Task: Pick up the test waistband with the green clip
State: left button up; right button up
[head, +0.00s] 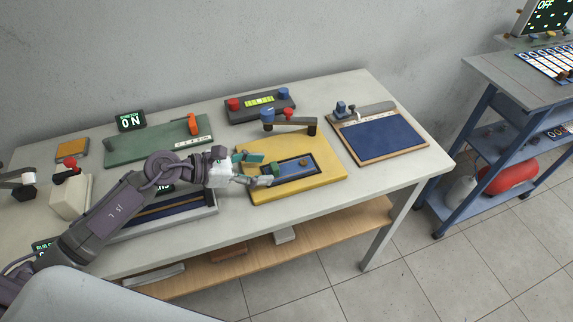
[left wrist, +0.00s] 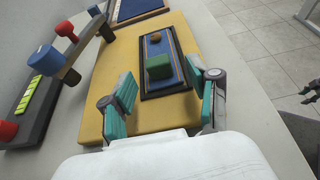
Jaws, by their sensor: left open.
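A yellow board (head: 328,182) lies on the table and carries a dark-framed blue strip (head: 297,168), also seen in the left wrist view (left wrist: 170,84). In the left wrist view, a green block (left wrist: 158,67), which looks like the green clip, sits on the strip with a small brown knob (left wrist: 155,38) beyond it. My left gripper (head: 268,171) is over the left part of the board, open and empty. In the wrist view its teal fingers (left wrist: 165,88) stand on either side, with the block ahead between them.
A lever with blue and red knobs (head: 290,122) stands behind the board. A dark box (head: 260,106) is farther back. A framed blue panel (head: 380,138) lies to the right. A green board (head: 150,146) lies behind my left arm. Clear tabletop borders the yellow board in front.

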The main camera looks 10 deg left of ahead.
aim_at(271, 167)
pick_arm(q)
jog(key=x, duration=0.3)
jog(key=shift+w+d+r+p, duration=0.1)
jog(key=shift+w+d+p, duration=0.2)
jog(key=shift+p, duration=0.1)
grip_shut()
